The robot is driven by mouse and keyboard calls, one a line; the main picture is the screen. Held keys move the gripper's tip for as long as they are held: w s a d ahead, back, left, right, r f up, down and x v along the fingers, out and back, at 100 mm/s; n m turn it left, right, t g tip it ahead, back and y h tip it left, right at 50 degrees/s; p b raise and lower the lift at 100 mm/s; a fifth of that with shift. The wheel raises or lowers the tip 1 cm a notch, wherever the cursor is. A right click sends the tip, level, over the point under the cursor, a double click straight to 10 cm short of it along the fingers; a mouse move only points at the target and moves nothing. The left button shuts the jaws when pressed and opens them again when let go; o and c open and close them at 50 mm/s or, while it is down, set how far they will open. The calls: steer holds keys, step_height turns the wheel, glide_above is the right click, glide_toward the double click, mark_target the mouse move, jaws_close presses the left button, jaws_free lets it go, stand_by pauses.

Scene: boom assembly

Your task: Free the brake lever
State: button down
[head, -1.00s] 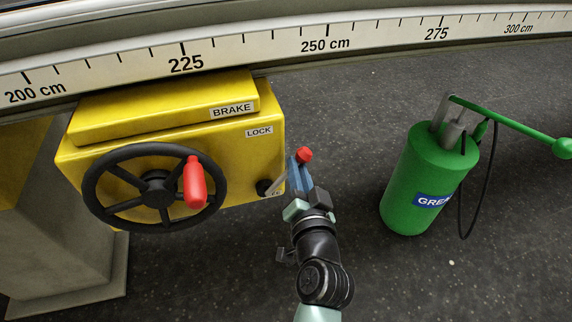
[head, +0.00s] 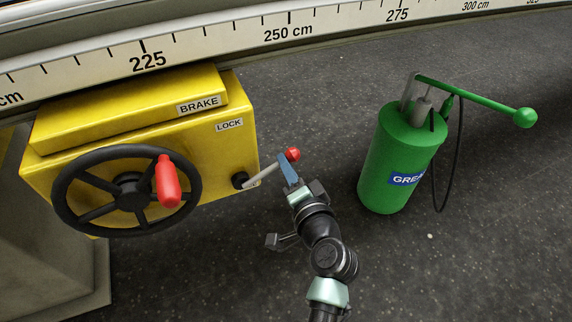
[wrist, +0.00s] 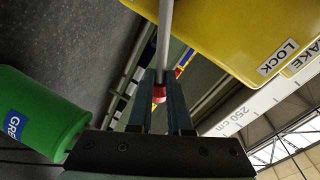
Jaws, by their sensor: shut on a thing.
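The brake lever (head: 263,175) is a grey rod with a red knob (head: 292,155). It sticks out from a black pivot (head: 240,180) on the right side of the yellow brake box (head: 130,135), pointing right and slightly up in the head view. A LOCK label (head: 229,125) sits above the pivot. My gripper (head: 287,172) is shut on the lever near its knob end. In the wrist view the rod (wrist: 165,35) runs down between the two fingers (wrist: 164,98), with the red knob (wrist: 159,95) showing between them.
A black handwheel (head: 60,205) with a red handle (head: 167,182) is on the box front. A green grease pump (head: 385,150) with a long handle stands on the floor to the right. A curved scale rail (head: 330,30) runs behind.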

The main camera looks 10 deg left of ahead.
steer(key=shift+w+d+r, duration=0.2)
steer(key=shift+d+r, duration=0.1)
steer(key=shift+d, duration=0.05)
steer(key=c, duration=0.8)
jaws_free()
steer(key=shift+f, duration=0.1)
steer(key=shift+a+f, duration=0.1)
steer(key=shift+s, duration=0.1)
steer(key=p+v, duration=0.3)
steer(key=v, duration=1)
steer(key=shift+a, duration=0.1)
